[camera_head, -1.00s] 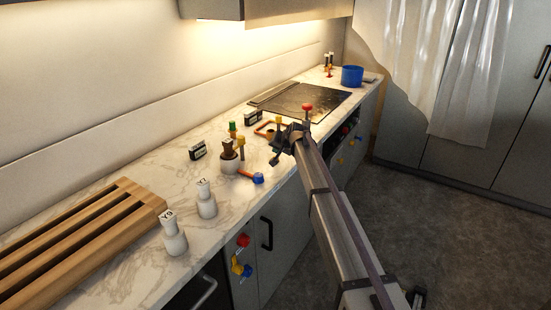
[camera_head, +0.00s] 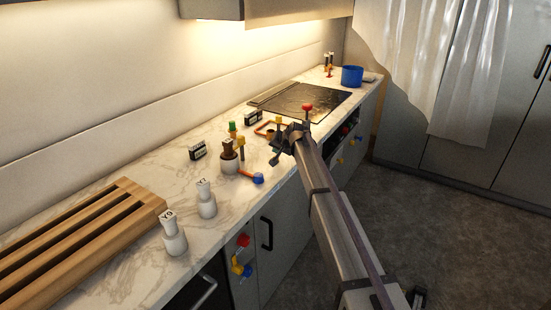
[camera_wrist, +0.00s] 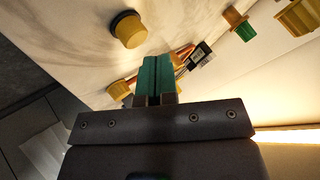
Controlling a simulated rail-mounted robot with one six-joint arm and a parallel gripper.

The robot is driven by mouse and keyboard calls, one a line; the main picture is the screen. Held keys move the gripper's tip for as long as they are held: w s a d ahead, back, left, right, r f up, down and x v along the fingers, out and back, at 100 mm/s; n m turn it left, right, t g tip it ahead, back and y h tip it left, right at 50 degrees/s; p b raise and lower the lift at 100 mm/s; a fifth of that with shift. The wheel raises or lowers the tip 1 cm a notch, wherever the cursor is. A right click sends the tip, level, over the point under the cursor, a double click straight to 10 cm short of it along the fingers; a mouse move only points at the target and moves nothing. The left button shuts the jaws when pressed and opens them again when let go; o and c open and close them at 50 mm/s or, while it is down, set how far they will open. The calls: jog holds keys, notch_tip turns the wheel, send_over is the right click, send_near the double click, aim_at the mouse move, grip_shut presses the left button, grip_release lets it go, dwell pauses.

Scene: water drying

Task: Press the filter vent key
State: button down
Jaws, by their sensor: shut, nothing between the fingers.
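My gripper (camera_head: 277,151) is over the front part of the marble counter, by a cluster of small fittings. In the wrist view its teal fingers (camera_wrist: 153,82) are together, with nothing between them. Another yellow part (camera_wrist: 119,91) is beside the fingers on the left. A small labelled box (camera_wrist: 199,56) lies right of the fingers, near orange rods partly hidden by them. I cannot tell which part is the filter vent key, and contact is not clear.
A brown-topped jar (camera_head: 229,157), a blue-ended lever (camera_head: 257,178) and a small black display (camera_head: 198,150) stand left of my gripper. White bottles (camera_head: 206,200) and a wooden rack (camera_head: 75,245) are nearer. A dark hob (camera_head: 300,101) and blue pot (camera_head: 352,76) are farther back.

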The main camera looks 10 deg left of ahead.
jog(key=shift+f, duration=0.1)
jog(key=shift+f+b, duration=0.3)
jog(key=shift+b, duration=0.1)
jog(key=shift+f+b, duration=0.5)
dwell(0.4)
dwell(0.4)
jog(key=shift+r+p, duration=0.9)
notch_tip(320, 180, up, 5)
jog(key=p, duration=0.5)
jog(key=shift+r, duration=0.15)
